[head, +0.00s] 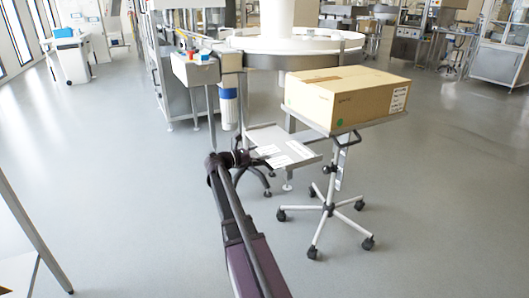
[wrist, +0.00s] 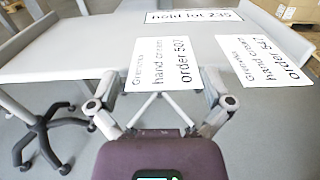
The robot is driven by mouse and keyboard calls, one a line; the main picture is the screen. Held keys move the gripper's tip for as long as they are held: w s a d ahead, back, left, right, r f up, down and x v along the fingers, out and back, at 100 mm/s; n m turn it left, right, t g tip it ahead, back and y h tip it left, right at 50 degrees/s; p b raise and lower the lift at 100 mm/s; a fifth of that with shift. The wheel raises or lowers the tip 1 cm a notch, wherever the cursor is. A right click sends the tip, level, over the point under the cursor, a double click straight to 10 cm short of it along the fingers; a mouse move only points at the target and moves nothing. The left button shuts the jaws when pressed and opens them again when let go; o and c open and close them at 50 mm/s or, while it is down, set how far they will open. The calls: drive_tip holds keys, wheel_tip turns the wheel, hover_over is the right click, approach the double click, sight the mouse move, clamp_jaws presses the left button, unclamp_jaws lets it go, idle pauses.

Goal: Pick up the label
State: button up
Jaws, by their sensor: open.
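Several white printed labels lie on a small grey tray (head: 262,135), whose surface also shows in the wrist view (wrist: 85,55). The nearest label (wrist: 163,63) reads "hand cream order 507" and appears to jut past the tray's near edge. Another label (wrist: 265,60), reading "hand cream order 547", lies to its right. Contact cannot be told. In the head view my gripper (head: 257,157) is at the tray's near left.
A large cardboard box (head: 345,97) stands on a wheeled stand (head: 328,205) right of the tray. A round white turntable (head: 290,40) and a machine with a blue-and-white cylinder (head: 229,105) are behind. The grey floor is open at left and right.

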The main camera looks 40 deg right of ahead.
sight(260, 151)
drive_tip(key=c, duration=0.4)
drive_tip(key=shift+r, duration=0.15)
wheel_tip(260, 151, up, 3)
drive_tip(key=p, duration=0.3)
drive_tip(key=shift+r+p, duration=0.15)
drive_tip(key=shift+p, duration=0.15)
drive_tip(key=s, duration=0.5)
drive_tip(key=s+r+p, duration=0.1)
drive_tip(key=s, duration=1)
drive_tip(key=shift+a+r, duration=0.2)
drive_tip(key=shift+a, duration=0.05)
drive_tip(key=shift+r+p, duration=0.1)
drive_tip(key=shift+p, duration=0.2)
wheel_tip(260, 151, up, 42)
drive_tip(key=p, duration=4.2)
drive_tip(key=shift+s+r, duration=0.1)
drive_tip(key=shift+s, duration=0.05)
